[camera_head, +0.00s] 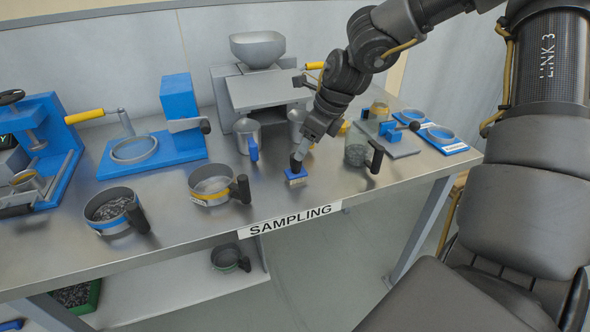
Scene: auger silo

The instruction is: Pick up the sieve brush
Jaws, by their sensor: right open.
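The sieve brush (296,178) is small, with a blue body and pale bristles. It is on the metal bench near the front edge, just above the SAMPLING label. My right gripper (297,165) points down at the brush from above, its dark fingers at or just over the top of the brush. It is open. The fingers hide part of the brush's top, and I cannot tell whether they touch it. My left gripper is not in view.
Sieve pans with dark handles (212,187) (112,212) stand to the left along the front. A mesh cup (357,148) stands close on the right. Metal jugs (246,133) and a hopper stand (258,89) are behind. The bench between brush and nearest pan is clear.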

